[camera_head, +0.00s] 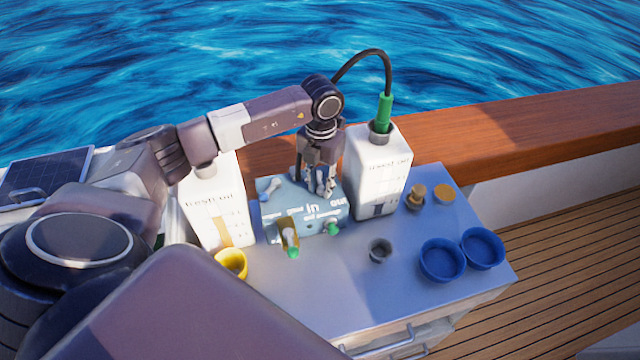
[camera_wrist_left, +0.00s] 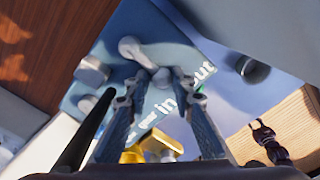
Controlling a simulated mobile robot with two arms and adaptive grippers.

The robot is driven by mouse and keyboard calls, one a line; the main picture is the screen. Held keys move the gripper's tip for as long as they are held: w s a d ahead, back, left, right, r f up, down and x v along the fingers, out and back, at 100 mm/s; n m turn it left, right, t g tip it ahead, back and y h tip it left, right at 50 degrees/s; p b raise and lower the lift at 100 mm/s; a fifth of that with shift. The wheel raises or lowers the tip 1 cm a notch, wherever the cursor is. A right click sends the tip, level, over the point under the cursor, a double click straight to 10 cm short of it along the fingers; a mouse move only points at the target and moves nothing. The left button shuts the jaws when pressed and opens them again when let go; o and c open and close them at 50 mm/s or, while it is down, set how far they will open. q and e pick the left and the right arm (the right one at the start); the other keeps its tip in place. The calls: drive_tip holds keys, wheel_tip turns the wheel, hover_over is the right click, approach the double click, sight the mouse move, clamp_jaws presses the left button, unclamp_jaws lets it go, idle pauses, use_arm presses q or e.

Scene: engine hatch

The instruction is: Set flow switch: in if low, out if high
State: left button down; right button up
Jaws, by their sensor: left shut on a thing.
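The blue flow-switch box (camera_head: 285,207), marked "in" and "out", stands on the grey hatch top between two white bottles. My left gripper (camera_head: 323,186) reaches down over the back of the box. In the left wrist view its fingers (camera_wrist_left: 157,84) are closed around the end of a grey switch lever (camera_wrist_left: 131,49). The fingers hide part of the lever in the head view, and I cannot tell its setting. The left white bottle (camera_head: 205,215) has a yellowish level strip; the right white bottle (camera_head: 372,165) has a dark one. My right gripper is not in view.
A black hose with a green connector (camera_head: 384,108) enters the right bottle. Yellow-and-green fittings (camera_head: 289,238) project from the box front. A yellow cup (camera_head: 232,263), blue caps (camera_head: 442,259), a grey socket (camera_head: 379,250) and a cork-coloured plug (camera_head: 416,195) occupy the top.

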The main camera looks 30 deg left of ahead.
sight(335, 184)
use_arm(q)
drive_tip(key=shift+w+d+r, duration=0.15)
drive_tip(key=shift+w+d, duration=0.05)
drive_tip(key=shift+w, duration=0.15)
drive_tip(key=shift+w+d+n+b, duration=0.15)
drive_tip(key=shift+w+n+b, duration=0.15)
drive_tip(key=shift+n, duration=0.4)
drive_tip(key=shift+w+d+n+b, duration=0.2)
drive_tip(key=shift+n+b, duration=0.2)
drive_tip(key=shift+n, duration=0.3)
drive_tip(key=shift+w+d+n+b, duration=0.2)
drive_tip(key=shift+w+n+b, duration=0.3)
drive_tip(key=shift+n, duration=0.7)
drive_tip(key=shift+w+r+n+b, duration=0.15)
drive_tip(key=shift+w+n, duration=0.3)
drive_tip(key=shift+n, duration=0.45)
drive_tip(key=shift+w+n+b, duration=0.15)
drive_tip(key=shift+w+n, duration=0.25)
drive_tip(key=shift+n, duration=0.5)
drive_tip(key=shift+w, duration=0.1)
drive_tip(key=c, duration=1.7)
unclamp_jaws()
drive_tip(key=shift+n, duration=0.3)
drive_tip(key=shift+o, duration=0.2)
drive_tip(key=shift+s, duration=0.2)
